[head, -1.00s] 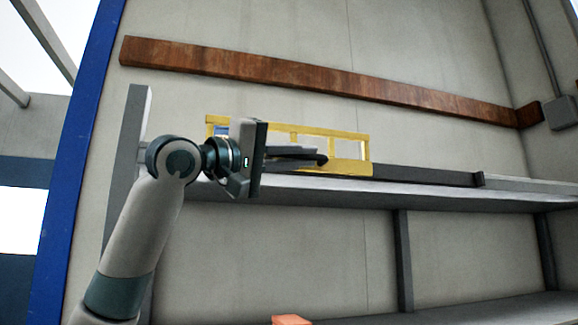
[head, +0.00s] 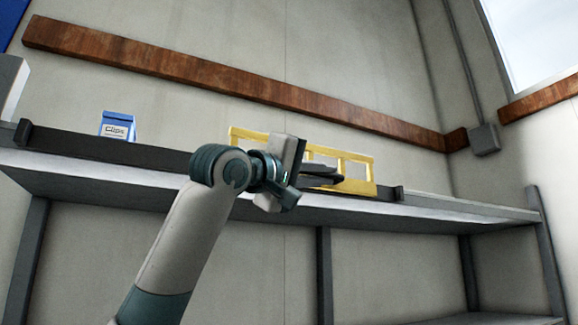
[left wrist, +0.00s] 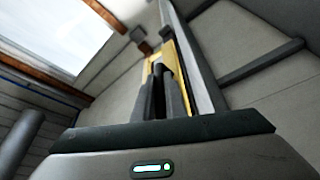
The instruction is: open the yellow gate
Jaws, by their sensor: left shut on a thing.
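The yellow gate (head: 357,171) is an open frame with several bars, standing upright on a dark rail (head: 108,148) along the front of a shelf. My left gripper (head: 336,178) reaches in front of it and is shut on the gate; its body hides part of the gate's left half. In the left wrist view the gate (left wrist: 183,75) runs away beyond the dark fingers (left wrist: 160,72). The exact contact is hard to see. A blue bag marked "Clips" (head: 117,127) stands behind the rail, left of the gate. My right gripper is not in view.
The grey shelf (head: 440,204) has uprights and a lower board. A dark end stop (head: 398,193) sits on the rail just right of the gate, another (head: 23,132) at the far left. A rusty beam (head: 230,81) crosses the wall above.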

